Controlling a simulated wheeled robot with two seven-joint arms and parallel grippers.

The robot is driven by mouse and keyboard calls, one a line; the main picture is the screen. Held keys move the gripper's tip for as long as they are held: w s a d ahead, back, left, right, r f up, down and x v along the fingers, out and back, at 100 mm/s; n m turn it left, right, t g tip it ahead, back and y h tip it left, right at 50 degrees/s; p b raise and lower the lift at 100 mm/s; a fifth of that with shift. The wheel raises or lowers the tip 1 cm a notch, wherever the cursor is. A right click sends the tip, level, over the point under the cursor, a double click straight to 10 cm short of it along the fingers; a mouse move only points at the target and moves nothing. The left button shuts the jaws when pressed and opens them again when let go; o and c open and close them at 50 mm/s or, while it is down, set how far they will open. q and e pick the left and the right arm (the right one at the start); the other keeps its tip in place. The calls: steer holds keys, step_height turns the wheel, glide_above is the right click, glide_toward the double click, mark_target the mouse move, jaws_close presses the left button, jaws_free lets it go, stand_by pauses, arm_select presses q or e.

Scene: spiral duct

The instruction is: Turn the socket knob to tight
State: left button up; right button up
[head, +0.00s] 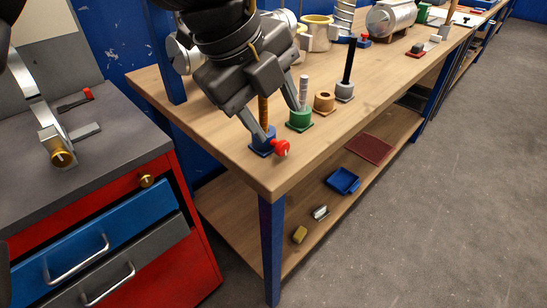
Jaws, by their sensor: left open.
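A blue socket (258,147) stands near the front left corner of the wooden bench. A red knob (281,148) sticks out from its right side. A brown threaded-looking rod (263,112) stands upright in this socket. My left gripper (281,121) points down over the socket, its fingers spread apart. One fingertip is close to the blue socket and the rod, the other is by the green socket (300,119). I cannot tell whether either finger touches anything. The knob is in plain view, with nothing gripping it. My right gripper is not in view.
A grey rod (303,92) stands in the green socket. A tan ring block (324,102) and a grey socket with a black rod (347,68) stand further right. A red cabinet (195,265) stands left of the bench. The bench's front strip is clear.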

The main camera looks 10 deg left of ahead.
mark_target(280, 144)
arm_select(q)
steer(key=shift+n+t+y, duration=0.3)
steer(key=shift+n+y, duration=0.1)
steer(key=shift+n, duration=0.4)
steer(key=x, duration=0.3)
steer(key=a+x, duration=0.1)
steer(key=x, duration=0.3)
steer(key=w+a+b+x, duration=0.1)
steer(key=x, duration=0.2)
steer(key=shift+w+f, duration=0.15)
steer(key=shift+f, duration=0.15)
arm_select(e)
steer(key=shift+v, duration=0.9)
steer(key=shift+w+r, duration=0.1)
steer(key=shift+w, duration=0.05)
arm_select(q)
steer(key=shift+c, duration=0.3)
